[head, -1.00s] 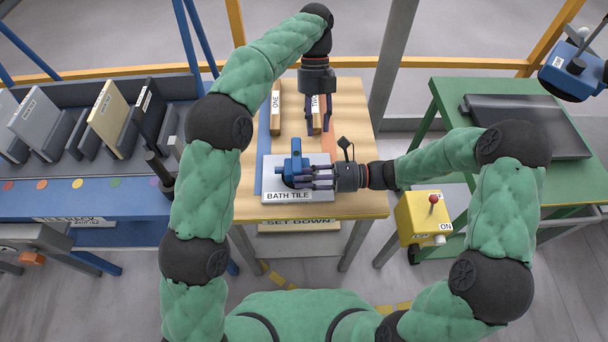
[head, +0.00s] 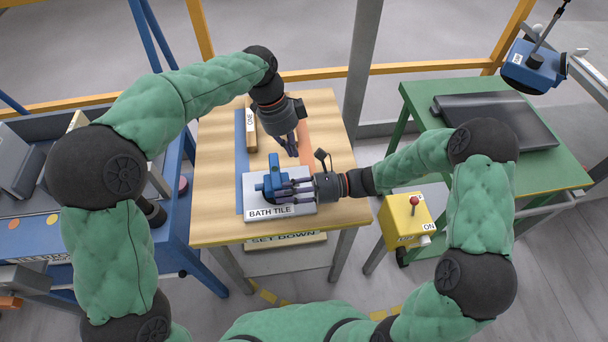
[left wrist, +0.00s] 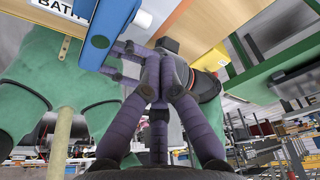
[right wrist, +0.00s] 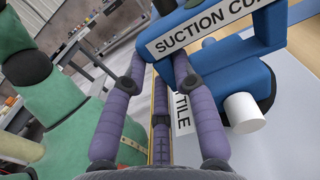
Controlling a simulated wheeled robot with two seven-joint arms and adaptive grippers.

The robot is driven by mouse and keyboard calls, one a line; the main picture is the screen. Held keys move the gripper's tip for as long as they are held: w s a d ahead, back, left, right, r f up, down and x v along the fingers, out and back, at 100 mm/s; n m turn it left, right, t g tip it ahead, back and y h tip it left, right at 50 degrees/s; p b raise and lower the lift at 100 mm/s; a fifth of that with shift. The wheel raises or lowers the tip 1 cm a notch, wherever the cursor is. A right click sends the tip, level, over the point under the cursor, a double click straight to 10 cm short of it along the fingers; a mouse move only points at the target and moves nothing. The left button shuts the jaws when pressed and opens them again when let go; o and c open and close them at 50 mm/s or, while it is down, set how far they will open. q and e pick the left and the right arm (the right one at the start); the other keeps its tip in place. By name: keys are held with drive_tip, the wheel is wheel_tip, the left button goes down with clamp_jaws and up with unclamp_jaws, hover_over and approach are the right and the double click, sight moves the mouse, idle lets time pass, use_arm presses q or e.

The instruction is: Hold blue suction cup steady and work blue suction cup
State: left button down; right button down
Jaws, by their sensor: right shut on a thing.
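The blue suction cup (head: 271,178) stands on the white bath tile (head: 305,208) on the wooden table. My right gripper (head: 285,189) reaches in from the right and is shut on it. In the right wrist view the suction cup (right wrist: 262,75) shows its SUCTION CUP label and a white round knob, with my right fingers (right wrist: 160,75) against it. My left gripper (head: 292,152) points down just behind and right of the cup, apart from it. Its fingers (left wrist: 162,75) are drawn together with nothing between them. The blue body (left wrist: 105,30) shows beyond them in the left wrist view.
A wooden block marked ONE (head: 251,130) lies behind the tile. A yellow box with a red-knobbed lever (head: 408,218) stands right of the table. A green table (head: 560,172) holds a dark slab. A blue rack (head: 75,225) is at the left.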

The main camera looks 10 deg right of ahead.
sight(276, 181)
use_arm(q)
drive_tip(key=n, duration=0.1)
drive_tip(key=s+n+t, duration=0.1)
drive_tip(key=n, duration=0.1)
drive_tip(key=s+n+h, duration=0.1)
drive_tip(key=n, duration=0.1)
drive_tip(key=shift+s+a+f+t, duration=0.1)
drive_tip(key=shift+a+f+t, duration=0.15)
drive_tip(key=shift+t, duration=0.05)
drive_tip(key=x, duration=1)
drive_tip(key=shift+a, duration=0.1)
drive_tip(key=shift+a, duration=1.05)
drive_tip(key=shift+r, duration=0.1)
drive_tip(key=v, duration=0.7)
drive_tip(key=shift+d+r, duration=0.15)
drive_tip(key=shift+r, duration=0.2)
